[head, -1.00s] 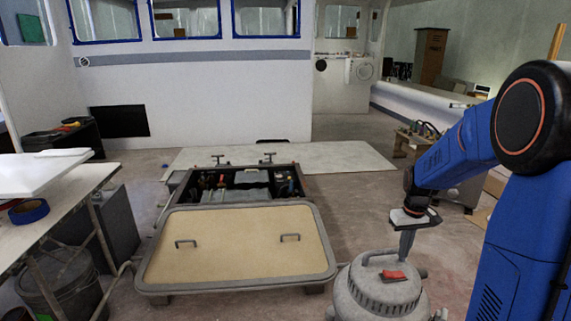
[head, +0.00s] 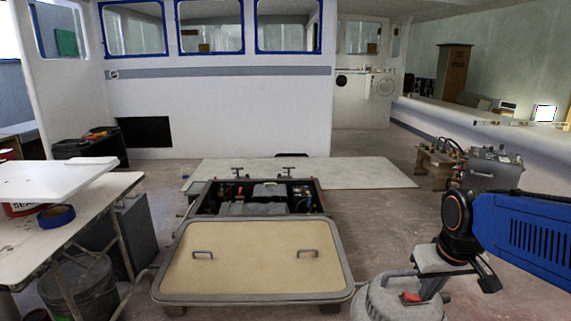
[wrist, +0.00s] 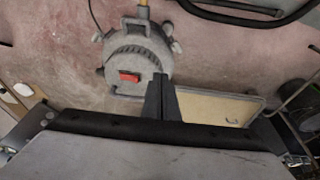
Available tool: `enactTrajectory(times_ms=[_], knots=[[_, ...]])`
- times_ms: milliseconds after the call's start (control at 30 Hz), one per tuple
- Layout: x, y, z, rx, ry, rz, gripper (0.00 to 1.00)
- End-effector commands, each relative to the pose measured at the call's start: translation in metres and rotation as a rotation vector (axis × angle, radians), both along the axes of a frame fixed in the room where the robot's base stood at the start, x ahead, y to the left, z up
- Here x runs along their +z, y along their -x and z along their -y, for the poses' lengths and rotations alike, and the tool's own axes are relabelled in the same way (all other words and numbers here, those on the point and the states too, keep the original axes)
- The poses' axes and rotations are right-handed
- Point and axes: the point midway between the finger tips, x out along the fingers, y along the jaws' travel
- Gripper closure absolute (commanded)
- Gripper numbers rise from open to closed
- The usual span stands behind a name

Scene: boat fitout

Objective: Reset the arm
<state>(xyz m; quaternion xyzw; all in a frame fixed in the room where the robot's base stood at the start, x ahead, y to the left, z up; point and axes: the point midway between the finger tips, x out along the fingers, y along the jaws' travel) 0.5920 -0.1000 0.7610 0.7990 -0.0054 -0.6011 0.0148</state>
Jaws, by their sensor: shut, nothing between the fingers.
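My gripper (head: 430,290) hangs at the end of my blue arm at the lower right of the head view. In the wrist view its two dark fingers (wrist: 161,82) are pressed together with nothing between them. In the head view the gripper overlaps the right side of a round grey machine (head: 378,303) with a red switch. The machine also shows beyond the fingertips in the wrist view (wrist: 137,50). I cannot tell the exact gap between fingers and machine.
A tan hatch lid (head: 250,258) with two handles lies before an open floor box (head: 207,205). A worktable (head: 95,215) with blue tape (head: 56,216) stands at left. A low bench (head: 434,164) and a grey case (head: 494,168) stand at right. Floor at centre right is clear.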

Motion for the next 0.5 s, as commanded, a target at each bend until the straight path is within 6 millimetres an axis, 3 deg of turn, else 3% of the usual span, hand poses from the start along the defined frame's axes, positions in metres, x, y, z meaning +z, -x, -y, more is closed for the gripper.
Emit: enactTrajectory(times_ms=[300, 500], knots=[[0.005, 0.067, -0.022, 0.000, -0.015, 0.088, 1.00], [0.002, 0.094, -0.028, -0.003, -0.026, 0.124, 1.00]])
